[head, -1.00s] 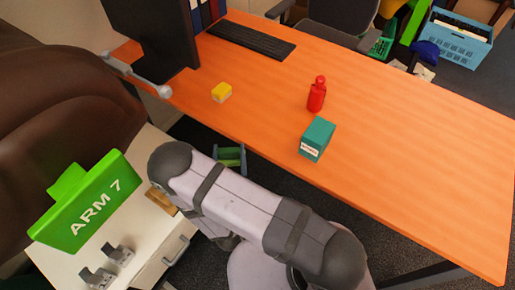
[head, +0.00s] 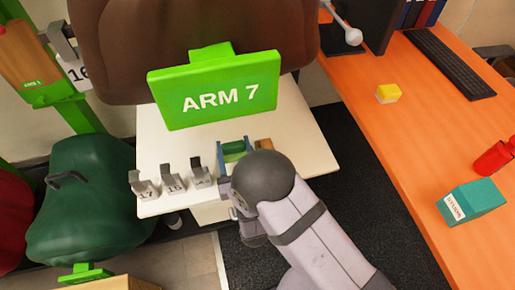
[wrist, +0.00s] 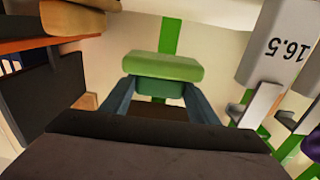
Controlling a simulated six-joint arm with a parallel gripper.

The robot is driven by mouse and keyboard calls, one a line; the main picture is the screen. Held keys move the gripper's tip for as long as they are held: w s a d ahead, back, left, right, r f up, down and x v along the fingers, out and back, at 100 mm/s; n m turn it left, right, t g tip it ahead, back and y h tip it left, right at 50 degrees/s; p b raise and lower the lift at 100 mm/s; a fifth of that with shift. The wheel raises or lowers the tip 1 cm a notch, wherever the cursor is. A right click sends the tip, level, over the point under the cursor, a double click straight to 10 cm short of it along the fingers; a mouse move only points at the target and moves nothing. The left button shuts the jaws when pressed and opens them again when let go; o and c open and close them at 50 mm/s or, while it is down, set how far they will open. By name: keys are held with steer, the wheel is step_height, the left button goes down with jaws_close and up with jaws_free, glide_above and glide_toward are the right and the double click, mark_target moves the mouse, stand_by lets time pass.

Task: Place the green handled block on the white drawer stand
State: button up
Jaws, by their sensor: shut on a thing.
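The green handled block (head: 234,154) is between the blue fingers of my gripper (head: 235,147) in the head view. In the wrist view my gripper (wrist: 161,95) is shut on the block (wrist: 166,68), with its wider light green part toward the far side and a darker green part between the fingers. The white drawer stand (head: 302,150) has a pale flat top. My gripper and the block are over its front part, right of centre; whether the block touches the top cannot be told. My arm hides the stand's front right.
A green ARM 7 sign (head: 215,92) stands behind the gripper. Numbered grey hooks (head: 173,180) are close to its left, and a wooden piece (head: 264,145) is close to its right. Bare top lies further right. An orange desk (head: 415,150) is at the right.

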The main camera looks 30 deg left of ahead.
mark_target(233, 161)
steer(key=shift+s+a, duration=0.3)
steer(key=shift+a, duration=0.1)
steer(key=shift+f, duration=0.2)
steer(key=shift+f+b, duration=2.65)
steer(key=shift+f, duration=0.55)
steer(key=shift+f+b, duration=0.5)
steer(key=shift+f, duration=0.1)
steer(key=o, duration=1.2)
steer(key=shift+o, duration=0.2)
steer(key=shift+d, duration=0.1)
steer(key=shift+v, duration=3.65)
